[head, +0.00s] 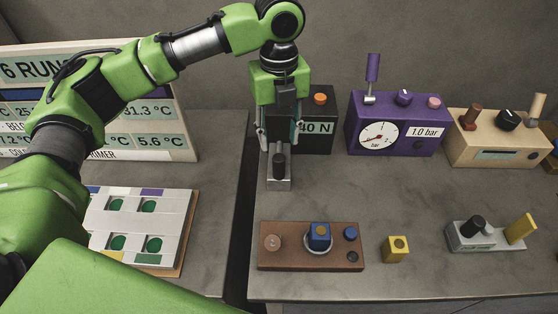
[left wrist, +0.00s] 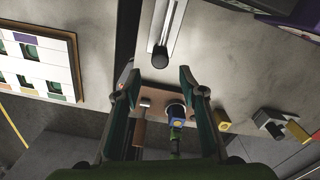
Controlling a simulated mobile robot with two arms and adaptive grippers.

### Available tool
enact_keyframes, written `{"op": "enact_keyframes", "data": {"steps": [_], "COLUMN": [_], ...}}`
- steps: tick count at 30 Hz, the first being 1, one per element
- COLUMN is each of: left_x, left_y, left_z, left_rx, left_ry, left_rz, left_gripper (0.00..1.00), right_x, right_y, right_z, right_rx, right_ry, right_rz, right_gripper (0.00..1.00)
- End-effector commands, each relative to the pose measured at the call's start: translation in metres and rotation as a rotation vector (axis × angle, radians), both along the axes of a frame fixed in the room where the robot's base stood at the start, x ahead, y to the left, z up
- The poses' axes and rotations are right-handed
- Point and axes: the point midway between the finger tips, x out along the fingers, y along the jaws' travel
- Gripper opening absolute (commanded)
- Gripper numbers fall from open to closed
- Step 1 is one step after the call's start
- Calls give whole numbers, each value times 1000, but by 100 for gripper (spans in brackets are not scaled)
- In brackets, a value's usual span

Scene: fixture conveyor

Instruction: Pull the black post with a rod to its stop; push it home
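The black post (head: 279,166) stands upright on a narrow grey metal slide (head: 278,184) in front of the dark box marked 40 N (head: 322,138). In the left wrist view the post (left wrist: 160,58) is at the near end of the slide (left wrist: 168,22), and a pale rod-like strip runs along the slide behind it. My left gripper (head: 280,136) points down above and behind the post. Its fingers are spread with nothing between them, and the post shows just beyond the fingertips in the left wrist view (left wrist: 158,76). My right gripper is out of view.
A brown base (head: 285,262) with a blue block stands at the front, a yellow block (head: 396,249) beside it. A grey fixture (head: 486,238) is at front right. Purple (head: 400,110) and tan (head: 495,148) boxes stand at the back. A white panel (head: 130,225) lies left, across a gap.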

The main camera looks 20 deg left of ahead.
Motion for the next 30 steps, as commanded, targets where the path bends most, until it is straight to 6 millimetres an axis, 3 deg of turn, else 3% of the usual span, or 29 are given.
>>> {"op": "enact_keyframes", "data": {"steps": [6,12,18,26,30], "left_x": [-1,-1,0,0,0], "left_y": [1,1,0,0,0], "left_z": [-47,-79,-93,-94,-94], "left_rx": [1,1,-1,0,0], "left_ry": [3,2,-1,-1,-1], "left_rz": [1,2,2,1,1], "left_gripper": [38,38,38,38,7], "right_x": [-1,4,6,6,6], "right_y": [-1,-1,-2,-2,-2], "right_z": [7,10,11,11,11], "right_rx": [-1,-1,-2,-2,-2], "right_ry": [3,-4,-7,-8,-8], "right_rz": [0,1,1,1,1], "right_gripper": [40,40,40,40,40]}}
